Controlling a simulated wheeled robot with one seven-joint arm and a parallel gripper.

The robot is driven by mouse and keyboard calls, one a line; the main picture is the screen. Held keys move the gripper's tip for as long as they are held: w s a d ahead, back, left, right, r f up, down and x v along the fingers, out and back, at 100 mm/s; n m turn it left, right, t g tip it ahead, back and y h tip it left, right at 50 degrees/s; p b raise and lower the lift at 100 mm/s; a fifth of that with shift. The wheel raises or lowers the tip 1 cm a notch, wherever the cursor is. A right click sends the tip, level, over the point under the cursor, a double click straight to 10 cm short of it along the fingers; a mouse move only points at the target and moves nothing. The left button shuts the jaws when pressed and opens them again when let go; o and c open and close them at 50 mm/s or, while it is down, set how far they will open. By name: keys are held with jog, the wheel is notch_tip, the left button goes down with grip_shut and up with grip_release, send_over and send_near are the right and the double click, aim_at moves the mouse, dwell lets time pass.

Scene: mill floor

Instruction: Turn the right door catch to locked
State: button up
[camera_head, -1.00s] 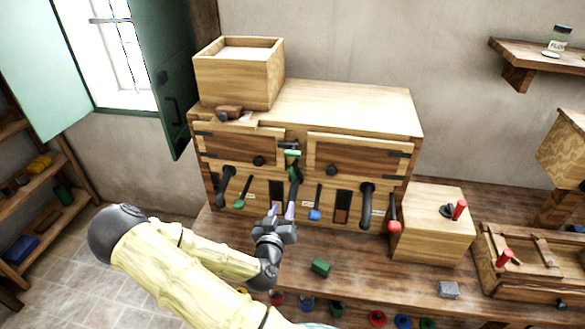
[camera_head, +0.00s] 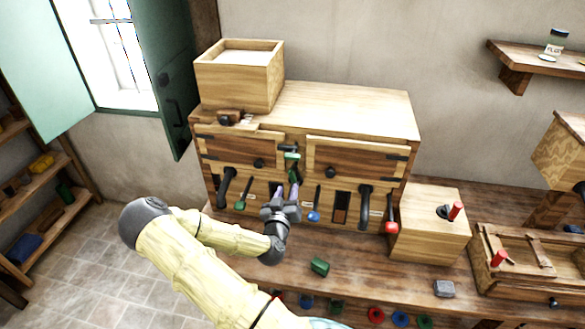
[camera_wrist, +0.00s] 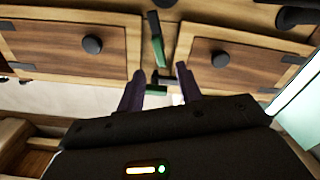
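A wooden cabinet (camera_head: 340,110) has a left door (camera_head: 235,152) and a right door (camera_head: 360,163), each with a round dark knob. Between the doors are dark catches with green handles: an upper one (camera_head: 289,147) lying about level and a lower one (camera_head: 293,172) standing about upright. I cannot tell for sure which belongs to the right door. The wrist view is turned over; it shows the upright green handle (camera_wrist: 157,45) and the level one (camera_wrist: 155,89). My gripper (camera_head: 286,189) is open and empty, its purple fingers just below the catches, apparently not touching them.
Dark curved handles (camera_head: 365,205) and levers with green, blue and red ends stick out below the doors. A green block (camera_head: 319,267) lies on the bench. An open wooden box (camera_head: 240,78) stands on the cabinet. A wooden block with a red-ended lever (camera_head: 456,211) stands right.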

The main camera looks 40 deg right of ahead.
aim_at(291, 177)
jog(key=p+x, duration=0.3)
jog(key=x, duration=0.7)
jog(key=shift+p, duration=0.35)
grip_shut()
